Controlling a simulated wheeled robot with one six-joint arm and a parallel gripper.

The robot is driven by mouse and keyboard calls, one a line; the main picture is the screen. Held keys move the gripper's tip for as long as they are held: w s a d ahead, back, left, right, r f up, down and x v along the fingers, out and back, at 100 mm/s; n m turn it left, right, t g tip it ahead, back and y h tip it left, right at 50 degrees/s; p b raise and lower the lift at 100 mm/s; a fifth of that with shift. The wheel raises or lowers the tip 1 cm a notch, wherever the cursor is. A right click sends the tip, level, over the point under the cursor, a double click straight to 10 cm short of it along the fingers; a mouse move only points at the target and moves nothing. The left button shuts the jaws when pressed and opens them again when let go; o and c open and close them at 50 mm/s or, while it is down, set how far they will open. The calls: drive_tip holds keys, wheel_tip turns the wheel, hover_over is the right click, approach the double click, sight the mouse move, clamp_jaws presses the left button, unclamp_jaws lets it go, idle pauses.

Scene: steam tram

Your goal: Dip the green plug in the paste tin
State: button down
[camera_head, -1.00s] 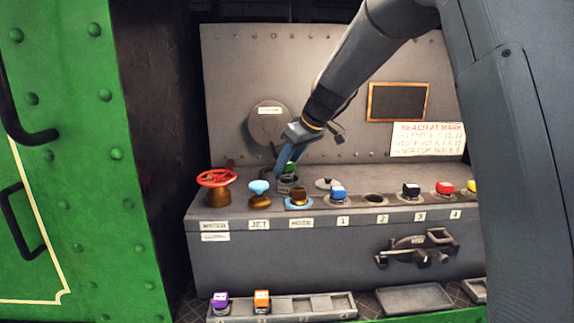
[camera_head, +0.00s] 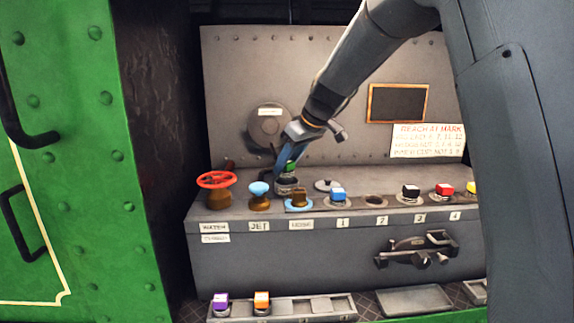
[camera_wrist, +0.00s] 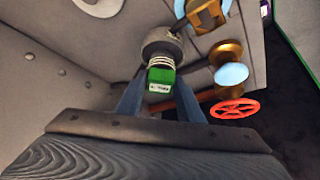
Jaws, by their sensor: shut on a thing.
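The green plug (camera_wrist: 160,80) has a green square cap and a pale ringed stem. My gripper (camera_wrist: 160,103) is shut on its cap; the fingers flank it in the wrist view. In the head view my gripper (camera_head: 287,160) holds the plug (camera_head: 290,168) upright just over the paste tin (camera_head: 286,188), a small dark round tin on the bench top. The tin also shows in the wrist view (camera_wrist: 163,42), with the plug's stem at its mouth. I cannot tell how deep the stem's end sits.
A grey lid (camera_head: 327,185) lies right of the tin. A red valve wheel (camera_head: 215,180), a blue-topped jet knob (camera_head: 259,189) and a brass fitting (camera_head: 299,199) stand in front and left. A blue plug (camera_head: 338,195) sits in hole 1; hole 2 (camera_head: 374,201) is empty.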

drive_tip(key=shift+r+p, duration=1.3)
drive_tip(key=shift+r, duration=1.85)
drive_tip(key=shift+f, duration=0.1)
drive_tip(key=shift+f+b, duration=1.7)
drive_tip(key=shift+f, duration=1.8)
